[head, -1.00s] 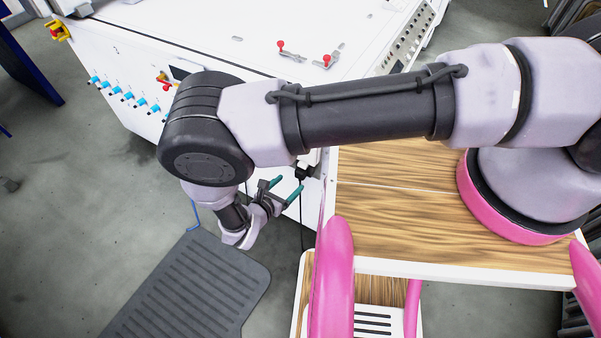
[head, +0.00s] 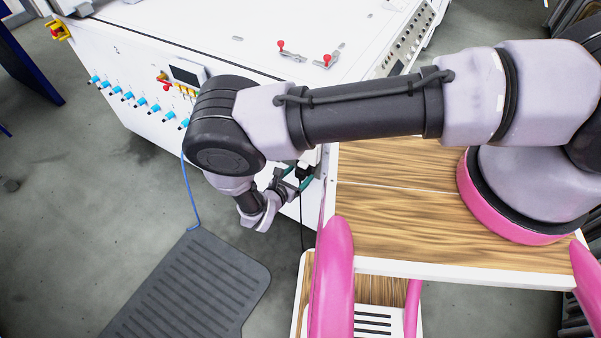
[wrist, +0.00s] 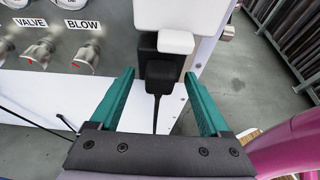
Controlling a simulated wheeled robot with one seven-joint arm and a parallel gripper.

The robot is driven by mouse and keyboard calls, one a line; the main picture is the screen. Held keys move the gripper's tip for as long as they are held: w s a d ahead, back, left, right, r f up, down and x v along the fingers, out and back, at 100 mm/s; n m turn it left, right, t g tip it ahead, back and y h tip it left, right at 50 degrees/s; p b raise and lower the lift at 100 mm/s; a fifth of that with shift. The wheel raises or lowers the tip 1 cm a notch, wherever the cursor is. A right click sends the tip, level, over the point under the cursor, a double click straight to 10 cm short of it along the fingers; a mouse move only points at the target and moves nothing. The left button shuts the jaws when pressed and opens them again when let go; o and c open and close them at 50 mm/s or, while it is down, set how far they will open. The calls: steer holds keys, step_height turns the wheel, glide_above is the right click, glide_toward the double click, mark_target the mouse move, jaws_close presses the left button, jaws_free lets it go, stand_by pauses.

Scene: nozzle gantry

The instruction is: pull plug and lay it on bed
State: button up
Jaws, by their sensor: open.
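The black plug (wrist: 163,76) sits at a black socket block (wrist: 146,50) on the side of the white machine, with its cable hanging down. In the head view the plug (head: 303,172) shows small beside the machine corner, partly hidden by my gripper. My gripper (wrist: 158,92) is open, its two teal fingers on either side of the plug and cable, with clear gaps. It also shows in the head view (head: 297,178), low at the machine's side. No bed can be told for certain; the machine's flat white top (head: 270,30) is bare in its middle.
Red-knobbed clamps (head: 325,60) stand on the machine top. Valve knobs (wrist: 40,52) are left of the plug. A white block (wrist: 176,42) juts out just above it. My wooden-topped base is close on the right. A grey mat (head: 190,285) lies on the floor.

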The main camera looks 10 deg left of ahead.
stand_by(0.7)
jaws_close()
steer(key=shift+s, duration=0.1)
steer(key=shift+s+a, duration=0.4)
steer(key=shift+s, duration=0.5)
steer(key=shift+s+a, duration=0.35)
steer(key=shift+s, duration=0.55)
steer(key=shift+s+a, duration=0.4)
steer(key=shift+s, duration=0.5)
